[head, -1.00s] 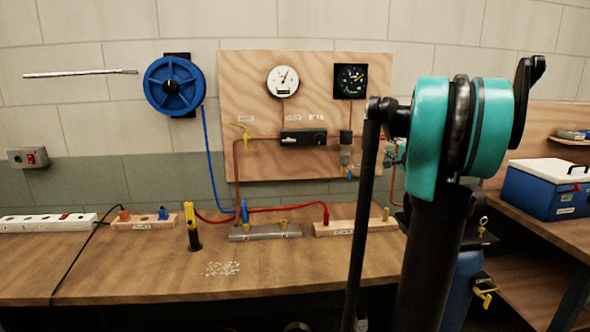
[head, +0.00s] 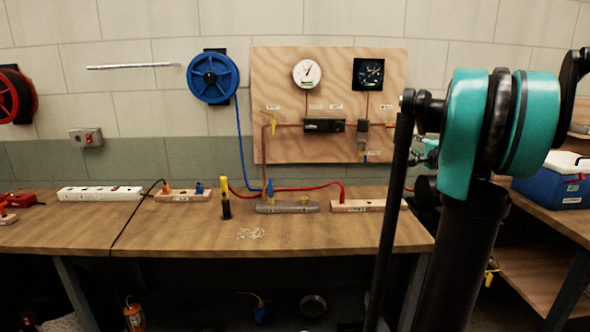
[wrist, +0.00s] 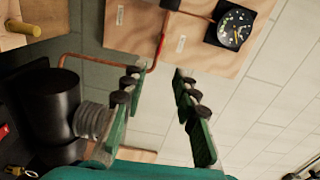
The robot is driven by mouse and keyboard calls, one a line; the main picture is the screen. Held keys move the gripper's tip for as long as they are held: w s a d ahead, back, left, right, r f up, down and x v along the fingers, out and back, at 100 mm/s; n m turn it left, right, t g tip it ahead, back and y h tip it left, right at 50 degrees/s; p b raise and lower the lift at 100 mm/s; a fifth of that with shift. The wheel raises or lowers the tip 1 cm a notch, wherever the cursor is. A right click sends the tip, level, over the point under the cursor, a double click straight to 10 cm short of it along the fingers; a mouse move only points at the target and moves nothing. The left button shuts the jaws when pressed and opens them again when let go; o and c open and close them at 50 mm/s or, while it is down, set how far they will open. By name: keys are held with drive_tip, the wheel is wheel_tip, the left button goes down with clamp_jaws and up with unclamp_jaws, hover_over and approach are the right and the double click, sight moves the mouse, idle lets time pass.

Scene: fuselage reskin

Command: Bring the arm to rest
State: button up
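My arm stands at the right of the head view, with a teal and black joint on a dark upright link. In the wrist view my gripper (wrist: 158,74) has its two green fingers with dark pads spread apart, with nothing between them. Beyond the fingers are the plywood panel (wrist: 200,38) and its dark dial (wrist: 237,27). A black cylinder with a ribbed grey neck (wrist: 90,120) shows beside the left finger; I cannot tell whether they touch. In the head view my gripper is mostly hidden behind the arm.
The workbench (head: 180,232) carries a power strip (head: 98,193), fitting blocks, hoses and a yellow-black tool (head: 225,198). The plywood panel (head: 275,80) with gauges stands behind. Blue reel (head: 213,77) and red reel (head: 14,97) hang on the wall. A blue cooler (head: 545,190) is at right.

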drive_tip(key=s+a+f+n+g+y, duration=0.2)
drive_tip(key=s+a+f+n+g, duration=0.2)
drive_tip(key=s+a+f+n, duration=0.5)
drive_tip(key=s+a+f+n+g+y, duration=0.2)
drive_tip(key=s+a+f+g, duration=0.35)
drive_tip(key=a+f, duration=0.75)
drive_tip(key=s+f+n+g+h, duration=0.1)
drive_tip(key=s+f, duration=0.3)
drive_tip(key=s, duration=0.4)
drive_tip(key=s+a+f+n+g+h, duration=0.1)
drive_tip(key=s+f+n+h, duration=0.1)
drive_tip(key=s+f, duration=0.3)
drive_tip(key=s+f+n+g+h, duration=0.2)
drive_tip(key=s+f+n, duration=0.1)
drive_tip(key=s, duration=0.7)
drive_tip(key=shift+s+a+f, duration=0.3)
drive_tip(key=shift+a+f, duration=0.05)
drive_tip(key=shift+f, duration=0.45)
